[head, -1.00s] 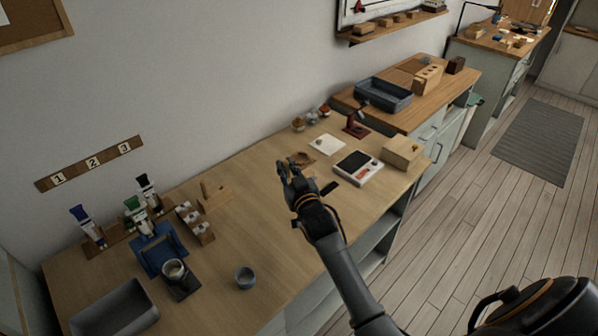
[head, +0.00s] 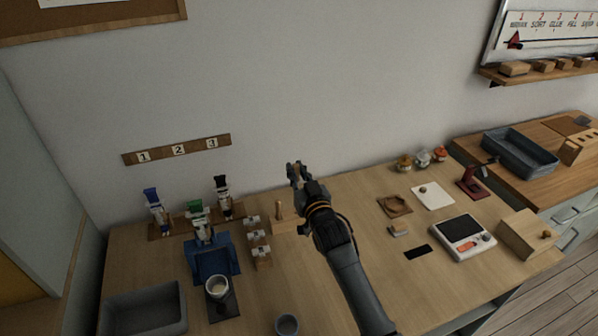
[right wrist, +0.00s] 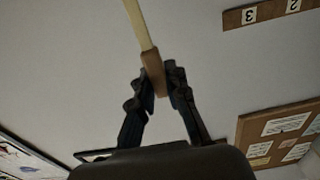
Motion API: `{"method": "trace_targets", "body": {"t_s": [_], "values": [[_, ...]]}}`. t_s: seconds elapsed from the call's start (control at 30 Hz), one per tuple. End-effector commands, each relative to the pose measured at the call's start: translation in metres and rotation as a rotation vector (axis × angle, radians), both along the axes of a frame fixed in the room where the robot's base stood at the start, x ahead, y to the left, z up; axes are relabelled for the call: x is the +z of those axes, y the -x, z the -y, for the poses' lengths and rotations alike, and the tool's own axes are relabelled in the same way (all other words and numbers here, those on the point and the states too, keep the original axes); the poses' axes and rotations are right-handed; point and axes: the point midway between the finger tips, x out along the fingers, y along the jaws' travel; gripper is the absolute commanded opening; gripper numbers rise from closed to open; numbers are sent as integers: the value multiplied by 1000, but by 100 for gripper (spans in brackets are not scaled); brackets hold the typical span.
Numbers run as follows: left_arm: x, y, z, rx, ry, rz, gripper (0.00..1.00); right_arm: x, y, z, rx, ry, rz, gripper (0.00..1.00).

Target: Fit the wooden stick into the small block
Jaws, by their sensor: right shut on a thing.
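My right gripper (head: 296,172) is raised above the back of the workbench, near the wall. In the right wrist view its fingers (right wrist: 160,85) are shut on the brown end of a wooden stick (right wrist: 138,25); the pale part extends upward, away from the fingers. In the head view the stick is mostly hidden by the gripper. A small wooden block (head: 284,227) stands on the bench, left of and below the gripper in the picture, with a short upright peg at it. The stick is apart from the block. My left gripper is out of view.
Beside the block stands a small rack (head: 258,240) with white-topped pieces. Right are a scale (head: 462,238) and a wooden box (head: 530,235). The wall is close behind.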

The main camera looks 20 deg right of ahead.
Motion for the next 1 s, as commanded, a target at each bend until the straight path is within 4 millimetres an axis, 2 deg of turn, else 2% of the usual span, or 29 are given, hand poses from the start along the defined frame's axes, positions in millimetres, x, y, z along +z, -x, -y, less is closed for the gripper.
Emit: {"method": "trace_targets", "body": {"t_s": [0.53, 1.0], "values": [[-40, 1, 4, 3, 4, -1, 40, -42, 0, 1, -1, 1, 0, 0], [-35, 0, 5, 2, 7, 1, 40, -39, 0, 0, -1, 0, -1, 0]]}}
